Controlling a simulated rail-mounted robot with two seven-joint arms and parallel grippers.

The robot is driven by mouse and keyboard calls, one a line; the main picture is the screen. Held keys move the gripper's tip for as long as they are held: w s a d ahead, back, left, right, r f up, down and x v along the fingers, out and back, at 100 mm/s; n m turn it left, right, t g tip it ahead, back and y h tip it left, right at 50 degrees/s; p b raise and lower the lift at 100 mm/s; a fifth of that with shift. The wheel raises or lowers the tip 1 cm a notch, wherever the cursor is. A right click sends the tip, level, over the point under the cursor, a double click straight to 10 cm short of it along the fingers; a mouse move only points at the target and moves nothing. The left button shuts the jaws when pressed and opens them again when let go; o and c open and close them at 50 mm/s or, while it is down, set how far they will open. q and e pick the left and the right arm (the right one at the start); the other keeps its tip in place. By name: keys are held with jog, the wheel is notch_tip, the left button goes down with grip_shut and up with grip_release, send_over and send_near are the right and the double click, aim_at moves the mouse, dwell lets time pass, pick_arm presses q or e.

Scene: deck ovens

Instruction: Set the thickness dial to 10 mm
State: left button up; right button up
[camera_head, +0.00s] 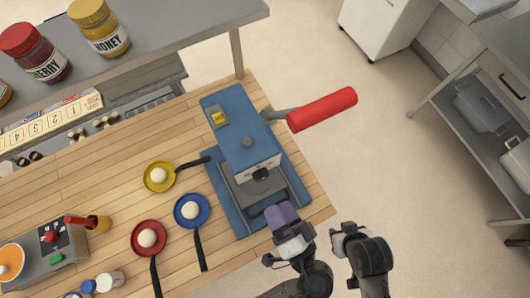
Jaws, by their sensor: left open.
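A blue press (241,140) with a long red handle (322,108) stands near the right end of the wooden counter. A small black dial (261,175) sits on its pale front face; its marks are too small to read. My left gripper (279,213) is open, just in front of the press and below the dial in the picture, apart from the dial. Its purple end hides part of the press's blue base. My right gripper (345,236) is off the counter's right edge, to the right of the left one; its fingers do not show clearly.
Yellow (159,176), blue (192,210) and red (148,238) pans with pale dough balls lie left of the press. A grey control box (46,262) stands at the far left. Jars line a grey shelf (170,32) behind.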

aim_at(263, 179)
pick_arm(q)
jog(key=p+x, duration=0.1)
jog(key=x, duration=0.5)
jog(key=shift+w+a, duration=0.15)
jog(key=shift+w, duration=0.2)
jog(key=shift+w+a, duration=0.35)
jog(key=shift+w, duration=0.3)
jog(key=c, duration=0.9)
jog(key=shift+p, duration=0.35)
